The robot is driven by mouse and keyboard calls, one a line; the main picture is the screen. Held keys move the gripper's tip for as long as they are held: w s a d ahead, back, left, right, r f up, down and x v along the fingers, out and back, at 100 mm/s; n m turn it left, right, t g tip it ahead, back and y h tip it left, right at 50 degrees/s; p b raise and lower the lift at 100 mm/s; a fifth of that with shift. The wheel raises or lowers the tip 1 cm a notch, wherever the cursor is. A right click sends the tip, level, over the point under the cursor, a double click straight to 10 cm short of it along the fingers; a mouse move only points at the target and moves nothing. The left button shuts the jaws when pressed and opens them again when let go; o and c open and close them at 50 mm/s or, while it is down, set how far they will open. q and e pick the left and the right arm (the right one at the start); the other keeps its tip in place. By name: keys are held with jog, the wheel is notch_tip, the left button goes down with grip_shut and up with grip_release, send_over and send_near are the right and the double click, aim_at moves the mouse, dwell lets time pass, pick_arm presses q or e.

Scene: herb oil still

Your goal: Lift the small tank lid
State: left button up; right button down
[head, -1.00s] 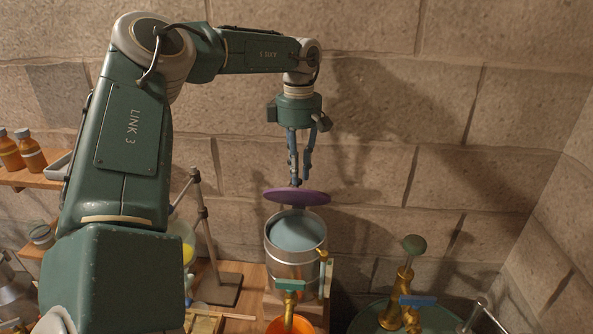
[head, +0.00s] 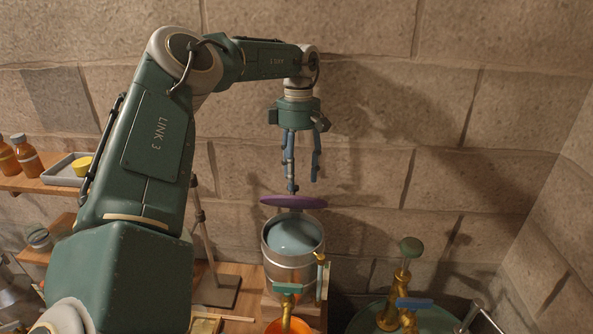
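The small tank lid (head: 293,202) is a thin purple disc. It shows nearly edge-on, just above and behind the rim of the small metal tank (head: 290,264). The tank's mouth is uncovered, and pale blue-grey liquid shows inside. What bears the lid is not clear. My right gripper is not in view.
An orange container (head: 288,327) stands below the tank's tap (head: 286,289). At right is a green vessel (head: 432,318) with brass fittings (head: 396,292). A shelf (head: 40,186) at left holds brown bottles (head: 26,156) and a grey tray (head: 62,170). A stone wall (head: 470,120) closes the back.

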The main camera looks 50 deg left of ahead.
pick_arm(q)
jog(key=shift+w+a+f, duration=0.25)
jog(key=shift+a+f, duration=0.15)
jog(key=shift+a, duration=0.1)
jog(key=shift+s+r, duration=0.2)
jog(key=shift+s, duration=0.1)
jog(key=shift+w, duration=0.1)
notch_tip(320, 180, up, 12)
jog(key=w, duration=0.1)
jog(key=shift+w+a, duration=0.15)
jog(key=shift+a, duration=0.25)
jog(key=shift+d+r, duration=0.15)
jog(key=shift+r, duration=0.05)
